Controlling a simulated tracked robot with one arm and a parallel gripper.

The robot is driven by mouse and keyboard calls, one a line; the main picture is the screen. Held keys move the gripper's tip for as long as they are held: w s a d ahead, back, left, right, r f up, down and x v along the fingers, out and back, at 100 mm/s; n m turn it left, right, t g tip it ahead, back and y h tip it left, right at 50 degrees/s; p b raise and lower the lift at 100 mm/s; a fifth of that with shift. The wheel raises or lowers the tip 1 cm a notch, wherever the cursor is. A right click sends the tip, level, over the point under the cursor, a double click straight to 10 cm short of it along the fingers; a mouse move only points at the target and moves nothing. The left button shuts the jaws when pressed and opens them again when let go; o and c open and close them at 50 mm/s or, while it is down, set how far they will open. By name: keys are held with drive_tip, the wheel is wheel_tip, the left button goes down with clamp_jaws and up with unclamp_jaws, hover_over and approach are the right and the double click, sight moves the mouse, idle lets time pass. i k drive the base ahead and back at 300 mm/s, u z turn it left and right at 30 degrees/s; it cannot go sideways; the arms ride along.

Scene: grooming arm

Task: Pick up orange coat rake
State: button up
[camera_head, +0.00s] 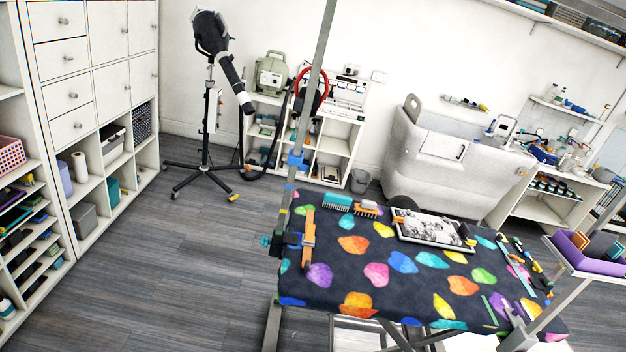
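A long orange tool (309,238), which looks like the orange coat rake, lies at the left end of the grooming table (331,267). It is beside the blue clamp of the upright pole, and its lower end looks dark. My gripper is not in view, and nothing is seen touching the tool.
A teal brush (337,202) and an orange-topped brush (368,209) lie at the table's back edge, near a framed picture (433,229). Several small tools lie at the right end. A metal pole (315,85) rises at the left. Floor (150,265) left of the table is clear.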

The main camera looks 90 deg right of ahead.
sight(368, 206)
drive_tip(key=z, duration=2.75)
drive_tip(key=i, duration=1.7)
